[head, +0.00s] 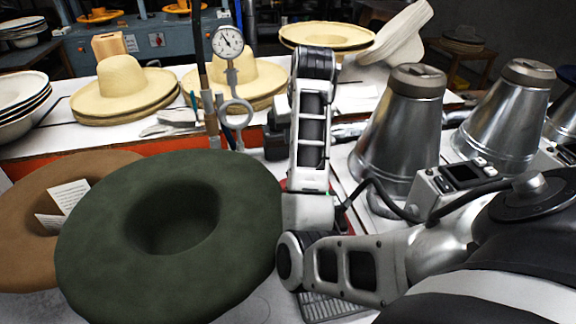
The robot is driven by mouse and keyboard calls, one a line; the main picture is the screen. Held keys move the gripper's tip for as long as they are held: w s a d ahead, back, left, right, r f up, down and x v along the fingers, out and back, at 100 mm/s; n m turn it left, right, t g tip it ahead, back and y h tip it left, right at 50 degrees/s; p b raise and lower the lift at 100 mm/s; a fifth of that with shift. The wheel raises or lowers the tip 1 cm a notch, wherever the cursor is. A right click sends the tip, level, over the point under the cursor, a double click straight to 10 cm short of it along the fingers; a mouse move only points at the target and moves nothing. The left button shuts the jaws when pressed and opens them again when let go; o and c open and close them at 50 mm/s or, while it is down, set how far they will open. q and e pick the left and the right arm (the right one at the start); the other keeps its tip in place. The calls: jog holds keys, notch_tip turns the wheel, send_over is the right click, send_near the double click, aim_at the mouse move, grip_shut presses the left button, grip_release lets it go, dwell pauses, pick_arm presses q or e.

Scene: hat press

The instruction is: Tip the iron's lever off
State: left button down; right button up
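I cannot make out an iron or its lever for certain. A small grey control box (461,177) with a dark screen and small light switches stands at the right, in front of two metal cones. A black cable (388,204) runs from near it to behind my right arm. My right arm comes in from the right, bends at the lower middle and stands upright there, hiding what lies behind it. Its gripper is not clearly visible; dark parts show just left of the upright link. My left gripper is not in view.
A dark green hat (110,226) and a brown hat (30,190) fill the left front. Metal cones (398,125) (508,105) stand at the right. A dial gauge (228,42) stands behind the green hat. Straw hats (122,85) lie at the back. A slotted metal plate (335,308) shows below my arm.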

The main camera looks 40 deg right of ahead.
jog(key=x, duration=1.5)
jog(key=shift+s+a+f, duration=0.2)
jog(key=shift+s+a, duration=0.15)
jog(key=shift+a, duration=0.05)
